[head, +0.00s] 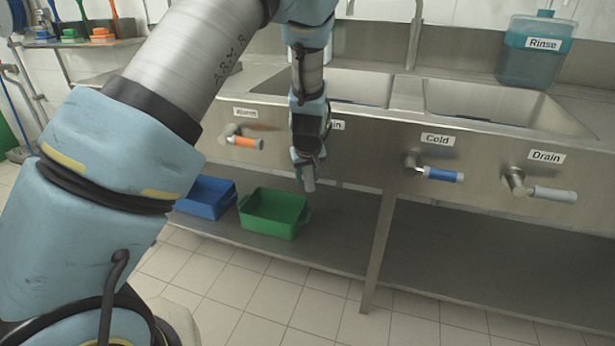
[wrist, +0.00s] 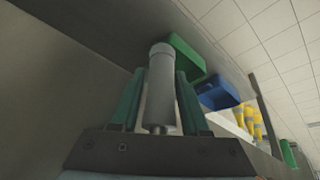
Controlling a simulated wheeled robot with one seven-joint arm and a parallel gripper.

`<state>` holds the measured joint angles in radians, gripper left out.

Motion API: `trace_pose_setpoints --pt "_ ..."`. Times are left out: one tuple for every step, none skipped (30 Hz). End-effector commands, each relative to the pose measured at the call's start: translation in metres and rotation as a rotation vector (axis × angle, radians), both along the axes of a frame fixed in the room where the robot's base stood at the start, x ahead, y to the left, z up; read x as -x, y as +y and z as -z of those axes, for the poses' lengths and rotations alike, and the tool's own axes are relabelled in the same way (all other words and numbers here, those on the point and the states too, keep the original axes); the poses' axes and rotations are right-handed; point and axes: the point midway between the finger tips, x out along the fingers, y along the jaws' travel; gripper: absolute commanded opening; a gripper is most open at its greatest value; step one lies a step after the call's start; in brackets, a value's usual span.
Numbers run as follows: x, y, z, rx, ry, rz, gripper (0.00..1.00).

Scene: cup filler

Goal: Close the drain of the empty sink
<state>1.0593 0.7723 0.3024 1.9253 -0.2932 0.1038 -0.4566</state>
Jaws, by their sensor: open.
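Two sinks are set in a steel counter: the left basin (head: 362,88) and the right basin (head: 500,104). A bluish strip shows low in the left basin; I cannot tell the contents of either. My gripper (head: 304,163) is below the left basin, open around a grey cylindrical handle (head: 308,180) that hangs down under a half-hidden label ending in "in" (head: 336,125). In the wrist view the handle (wrist: 161,95) stands between the two green fingers of my gripper (wrist: 160,90). The right sink's grey drain handle (head: 552,194) points sideways under its "Drain" label (head: 546,157).
A blue-sleeved cold handle (head: 440,174) and an orange-sleeved handle (head: 243,142) stick out from the counter front. A green bin (head: 274,214) and a blue bin (head: 206,198) stand on the lower shelf. A counter leg (head: 378,245) stands right of my gripper.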

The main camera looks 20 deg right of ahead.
Motion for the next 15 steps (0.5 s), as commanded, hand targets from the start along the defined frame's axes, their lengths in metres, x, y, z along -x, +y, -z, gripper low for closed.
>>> trace_pose_setpoints --pt "0.0001 0.0000 -0.0001 0.000 0.000 0.000 0.46" --pt "0.0001 0.0000 -0.0001 0.000 0.000 0.000 0.43" --pt "0.0002 0.0000 -0.0001 0.000 0.000 0.000 0.39" --pt "0.0002 0.0000 -0.0001 0.000 0.000 0.000 0.35" --pt "0.0002 0.0000 -0.0001 0.000 0.000 0.000 0.32" --pt "0.0003 0.0001 -0.0001 0.000 0.000 0.000 0.28" --pt "0.0002 0.0000 -0.0001 0.000 0.000 0.000 0.24" --pt "0.0002 0.0001 -0.0002 0.000 0.000 0.000 0.21" --pt "0.0003 0.0001 -0.0002 0.000 0.000 0.000 0.16" --pt "0.0002 0.0002 -0.0002 0.000 0.000 0.000 0.13" --pt "0.0003 0.0002 -0.0002 0.000 0.000 0.000 0.10" --pt "0.0003 0.0001 -0.0002 0.000 0.000 0.000 0.05" --pt "0.0003 0.0002 -0.0002 0.000 0.000 0.000 0.02" --pt "0.0003 0.0001 -0.0002 0.000 0.000 0.000 0.00" --pt "0.0003 0.0001 -0.0002 0.000 0.000 0.000 0.00"
